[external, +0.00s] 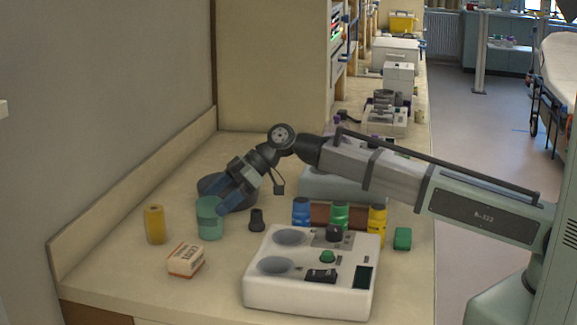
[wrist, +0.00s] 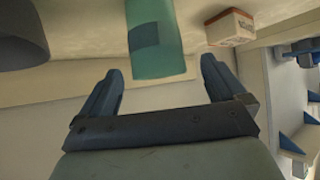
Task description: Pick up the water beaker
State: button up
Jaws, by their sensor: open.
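The water beaker is most likely the teal, see-through cylinder (external: 209,222) standing upright on the counter at left of centre. It also shows in the wrist view (wrist: 158,62), at the top middle, with a darker blue patch on it. My gripper (external: 222,190) is open, its blue fingers just above and to the right of the beaker's upper part in the external view. In the wrist view my open gripper (wrist: 161,68) has its two fingertips on either side of the beaker's near end, with gaps showing. I cannot tell whether a finger touches it.
A dark round bowl (external: 240,205) stands close behind the beaker. A yellow cylinder (external: 154,225) and a small orange-white box (external: 186,260) lie to the left and front. A black stopper-like piece (external: 257,220) and a white device (external: 310,295) are to the right.

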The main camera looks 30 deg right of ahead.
aim_at(198, 214)
jog(key=shift+x, duration=2.75)
jog(key=shift+w+r, duration=0.1)
jog(key=shift+w, duration=0.05)
jog(key=c, duration=1.1)
jog(key=shift+r, duration=0.2)
